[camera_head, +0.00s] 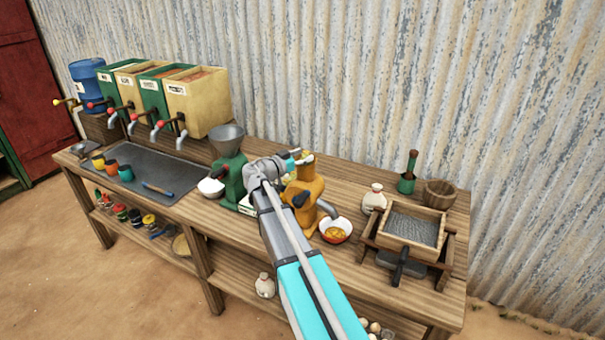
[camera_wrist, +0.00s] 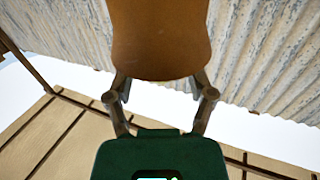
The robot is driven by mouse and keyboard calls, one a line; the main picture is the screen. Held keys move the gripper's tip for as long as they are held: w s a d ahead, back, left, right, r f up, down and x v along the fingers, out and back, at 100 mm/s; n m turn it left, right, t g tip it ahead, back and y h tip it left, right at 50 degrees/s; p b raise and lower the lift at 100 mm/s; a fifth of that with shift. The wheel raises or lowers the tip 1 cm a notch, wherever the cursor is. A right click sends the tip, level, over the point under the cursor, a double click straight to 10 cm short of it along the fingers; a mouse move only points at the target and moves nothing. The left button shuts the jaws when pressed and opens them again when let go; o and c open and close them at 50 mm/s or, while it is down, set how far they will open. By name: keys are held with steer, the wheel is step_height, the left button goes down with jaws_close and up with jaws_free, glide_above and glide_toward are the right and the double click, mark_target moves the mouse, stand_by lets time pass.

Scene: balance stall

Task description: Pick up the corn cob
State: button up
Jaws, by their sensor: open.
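I cannot make out a corn cob for certain in either view. My gripper (camera_head: 296,157) is at the top of the orange hand mill (camera_head: 306,190) on the bench, and my arm hides part of that area. In the wrist view my gripper (camera_wrist: 160,88) is open, its two fingers apart. A large smooth orange-brown body (camera_wrist: 160,40), apparently part of the mill, fills the view beyond and between the fingertips. Whether they touch it I cannot tell. A white bowl with a red outside (camera_head: 335,231) holds something orange-yellow under the mill's spout.
A green mill with a grey funnel (camera_head: 228,140) stands left of my arm, with a white-filled bowl (camera_head: 211,187) beside it. A sieve box (camera_head: 412,228), a white jar (camera_head: 374,198) and a wooden tub (camera_head: 439,193) stand at right. Dispensers (camera_head: 198,103) stand at back left, against the corrugated wall.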

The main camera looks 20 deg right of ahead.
steer(key=shift+w+d, duration=0.25)
steer(key=shift+d, duration=0.45)
steer(key=c, duration=1)
steer(key=shift+o, duration=0.2)
steer(key=shift+r, duration=0.15)
step_height(320, 180, up, 18)
steer(key=p, duration=1.8)
